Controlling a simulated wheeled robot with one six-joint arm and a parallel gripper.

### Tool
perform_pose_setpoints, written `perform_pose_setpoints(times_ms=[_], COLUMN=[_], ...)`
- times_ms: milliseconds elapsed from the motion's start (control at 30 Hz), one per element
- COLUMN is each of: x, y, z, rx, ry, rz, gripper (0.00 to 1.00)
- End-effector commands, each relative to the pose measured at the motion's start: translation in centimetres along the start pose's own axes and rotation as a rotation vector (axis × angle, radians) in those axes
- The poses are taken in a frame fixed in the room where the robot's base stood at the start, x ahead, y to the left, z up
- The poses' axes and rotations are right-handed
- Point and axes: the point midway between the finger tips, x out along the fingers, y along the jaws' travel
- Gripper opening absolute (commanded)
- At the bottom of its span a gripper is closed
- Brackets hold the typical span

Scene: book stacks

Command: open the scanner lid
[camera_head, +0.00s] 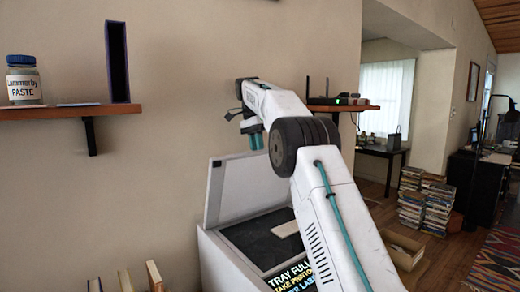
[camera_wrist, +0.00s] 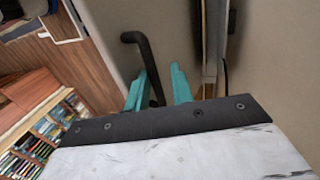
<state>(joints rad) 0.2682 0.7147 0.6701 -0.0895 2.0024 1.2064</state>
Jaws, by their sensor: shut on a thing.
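The scanner (camera_head: 218,262) is a pale box below the wall shelf, with a dark top bed. Its light grey lid (camera_head: 240,188) is raised and stands steeply at the back of the bed. My gripper (camera_head: 256,139) is at the lid's upper edge in the head view; its fingertips are partly hidden there. In the wrist view, my teal fingers (camera_wrist: 160,78) are shut on a black hooked handle (camera_wrist: 143,48), which runs down between them in front of a grey panel. The handle's lower end is hidden behind my wrist.
A pale flat piece (camera_head: 284,229) lies on the dark bed. A left wall shelf (camera_head: 60,112) holds a paste jar (camera_head: 23,80) and a dark upright box (camera_head: 118,62). A right shelf (camera_head: 345,107) holds a router. Book stacks (camera_head: 428,203) and a carton (camera_head: 403,248) stand on the floor.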

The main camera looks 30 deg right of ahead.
Motion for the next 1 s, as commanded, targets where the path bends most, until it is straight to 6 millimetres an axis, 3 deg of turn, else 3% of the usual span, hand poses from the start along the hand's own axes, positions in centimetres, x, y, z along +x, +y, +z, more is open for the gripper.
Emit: perform_pose_setpoints(times_ms=[33,467,500,533,1000], x=[-0.12,-0.42,-0.43,-0.44,-0.28], y=[-0.67,-0.67,-0.67,-0.69,-0.55], z=[0.04,0.26,0.28,0.28,0.12], rx=[-0.004,-0.007,-0.007,-0.007,-0.004], ry=[0.008,0.007,0.007,0.008,0.006], rz=[-0.02,-0.019,-0.019,-0.02,-0.014], gripper=[0.0,0.0,0.29,0.33,0.33])
